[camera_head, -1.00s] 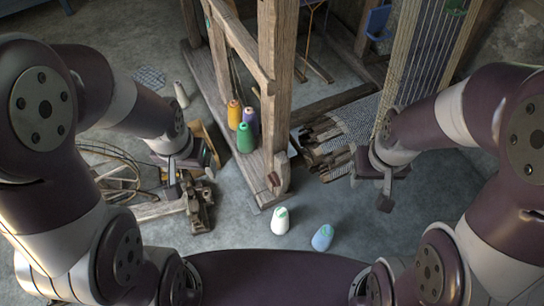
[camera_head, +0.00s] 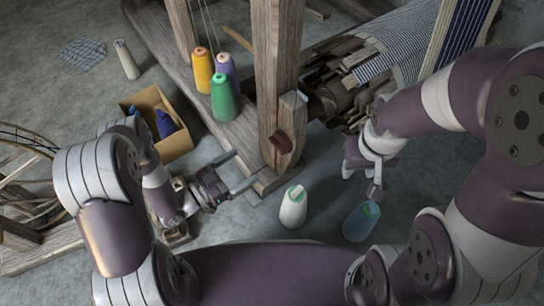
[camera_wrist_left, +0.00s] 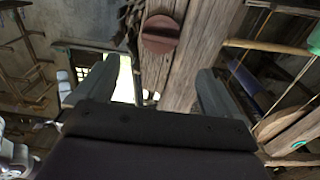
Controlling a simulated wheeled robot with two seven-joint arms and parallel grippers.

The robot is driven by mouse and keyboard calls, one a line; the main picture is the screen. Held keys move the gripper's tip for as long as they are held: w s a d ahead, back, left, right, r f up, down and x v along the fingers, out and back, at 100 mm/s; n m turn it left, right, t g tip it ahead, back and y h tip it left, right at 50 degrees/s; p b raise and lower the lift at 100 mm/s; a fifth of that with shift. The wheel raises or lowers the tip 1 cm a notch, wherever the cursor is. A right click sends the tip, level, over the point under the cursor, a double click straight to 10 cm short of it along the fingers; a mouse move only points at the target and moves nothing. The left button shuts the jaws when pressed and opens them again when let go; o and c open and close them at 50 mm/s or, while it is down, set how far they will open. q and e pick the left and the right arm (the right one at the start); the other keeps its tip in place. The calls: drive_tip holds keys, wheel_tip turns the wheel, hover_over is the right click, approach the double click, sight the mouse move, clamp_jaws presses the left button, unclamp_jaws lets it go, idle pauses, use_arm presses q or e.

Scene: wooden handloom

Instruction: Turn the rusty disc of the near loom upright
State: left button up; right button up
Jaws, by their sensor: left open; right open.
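The rusty disc (camera_head: 282,142) is a small reddish-brown piece on the low end of the near loom's wooden post (camera_head: 279,60). In the left wrist view the disc (camera_wrist_left: 160,34) shows as round with a darker line across it, beyond the fingers; its exact tilt is hard to tell. My left gripper (camera_head: 236,172) is open and empty, a short way left of and below the disc, its fingers pointing towards the post. Its fingers (camera_wrist_left: 142,88) are spread wide in the left wrist view and do not touch the disc. My right gripper (camera_head: 361,181) is open and empty, right of the post.
A white cone (camera_head: 293,207) and a blue cone (camera_head: 361,222) stand on the floor near the post. Yellow, purple and green spools (camera_head: 224,98) stand on the loom's base beam. A cardboard box (camera_head: 176,145) and a wooden spinning wheel (camera_head: 25,170) are at left.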

sight(275, 146)
use_arm(q)
drive_tip(key=b+x, duration=0.4)
drive_tip(key=x, duration=0.6)
drive_tip(key=shift+w+d, duration=0.2)
drive_tip(key=shift+d, duration=0.1)
drive_tip(key=shift+w+d+r, duration=0.1)
drive_tip(key=shift+w+d, duration=0.05)
drive_tip(key=shift+d, duration=0.1)
drive_tip(key=c, duration=0.9)
